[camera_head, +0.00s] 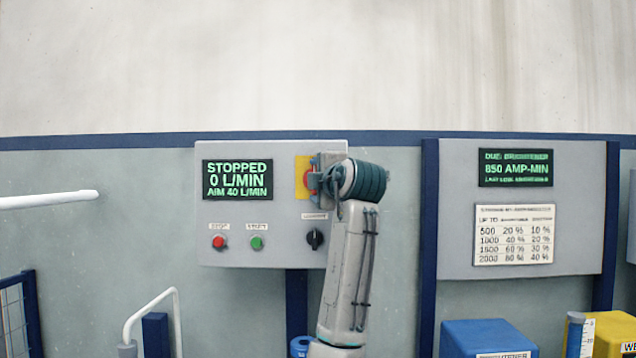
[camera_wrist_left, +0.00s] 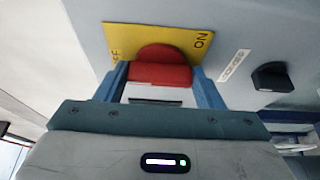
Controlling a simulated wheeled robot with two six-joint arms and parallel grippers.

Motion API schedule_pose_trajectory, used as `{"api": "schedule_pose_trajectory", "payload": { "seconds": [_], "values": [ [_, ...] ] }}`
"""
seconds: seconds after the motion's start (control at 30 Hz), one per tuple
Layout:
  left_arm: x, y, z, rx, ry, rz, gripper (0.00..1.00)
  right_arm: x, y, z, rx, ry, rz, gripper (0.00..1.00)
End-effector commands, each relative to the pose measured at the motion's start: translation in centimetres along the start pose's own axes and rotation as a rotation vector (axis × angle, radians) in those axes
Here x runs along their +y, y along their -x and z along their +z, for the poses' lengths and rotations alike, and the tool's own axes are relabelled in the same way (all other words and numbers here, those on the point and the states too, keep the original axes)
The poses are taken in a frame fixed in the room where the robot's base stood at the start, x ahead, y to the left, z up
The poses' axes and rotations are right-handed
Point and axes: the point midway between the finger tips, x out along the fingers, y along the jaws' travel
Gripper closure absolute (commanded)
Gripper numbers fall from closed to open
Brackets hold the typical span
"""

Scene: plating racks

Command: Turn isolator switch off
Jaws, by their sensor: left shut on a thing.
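The isolator switch has a red handle (camera_head: 309,181) on a yellow plate (camera_head: 301,163), at the right of a grey control panel (camera_head: 240,148). My left gripper (camera_head: 317,178) is at the handle and hides much of the switch in the head view. In the left wrist view the red handle (camera_wrist_left: 160,66) sits between the blue fingers of my left gripper (camera_wrist_left: 161,88), which is shut on it. The yellow plate (camera_wrist_left: 122,36) shows ON at one side and part of OFF at the other. The handle's exact setting is unclear. My right gripper is not in view.
The panel's display (camera_head: 237,180) reads STOPPED, 0 L/MIN, AIM 40 L/MIN. Below are a red button (camera_head: 219,242), a green button (camera_head: 257,243) and a black knob (camera_head: 314,239). A second panel (camera_head: 455,220) stands right, above a blue container (camera_head: 485,335).

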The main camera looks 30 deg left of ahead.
Motion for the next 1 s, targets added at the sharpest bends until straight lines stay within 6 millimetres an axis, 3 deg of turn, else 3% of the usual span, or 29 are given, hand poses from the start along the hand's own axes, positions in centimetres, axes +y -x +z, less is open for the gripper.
{"api": "schedule_pose_trajectory", "payload": {
  "seconds": [0.47, 0.5, 0.57, 0.87, 1.0],
  "values": [
    [-0.4, 0.0, 0.1, 0.0, 0.01, -0.013, 0.61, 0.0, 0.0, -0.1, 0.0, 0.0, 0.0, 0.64],
    [-0.4, 0.0, 0.1, 0.0, 0.01, -0.012, 0.3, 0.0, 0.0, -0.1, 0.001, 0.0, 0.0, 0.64],
    [-0.4, 0.0, 0.1, 0.0, 0.01, -0.011, 0.19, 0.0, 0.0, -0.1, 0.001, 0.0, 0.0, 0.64],
    [-0.2, 0.1, 0.1, 0.0, 0.01, -0.007, 0.16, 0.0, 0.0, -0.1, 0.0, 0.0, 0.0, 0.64],
    [-0.2, 1.1, 0.1, -0.003, 0.01, -0.006, 0.16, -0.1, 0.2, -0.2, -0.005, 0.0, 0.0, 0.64]
  ]
}}
